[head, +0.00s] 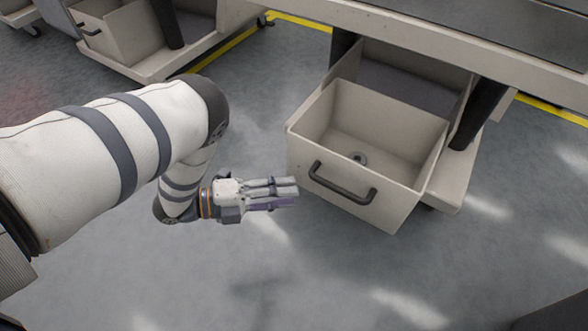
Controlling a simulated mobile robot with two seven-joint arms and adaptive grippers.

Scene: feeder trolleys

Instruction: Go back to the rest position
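My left arm comes in from the left, bent at the elbow. My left gripper (292,193) hangs in front of the open drawer (375,184), near its left front corner, and points right. Its fingers lie close together as seen from here, and I cannot tell whether they are open or shut. No object shows in them. In the picture the fingertips come close to the drawer front, left of the dark handle (342,182), with no clear contact. My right gripper is not in view.
The drawer stands pulled out of a beige trolley (450,45), with a small round dark part (357,158) on its floor. Another trolley (150,62) with a handled drawer stands at the upper left. Yellow lines (228,47) mark the grey floor. The floor in front is clear.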

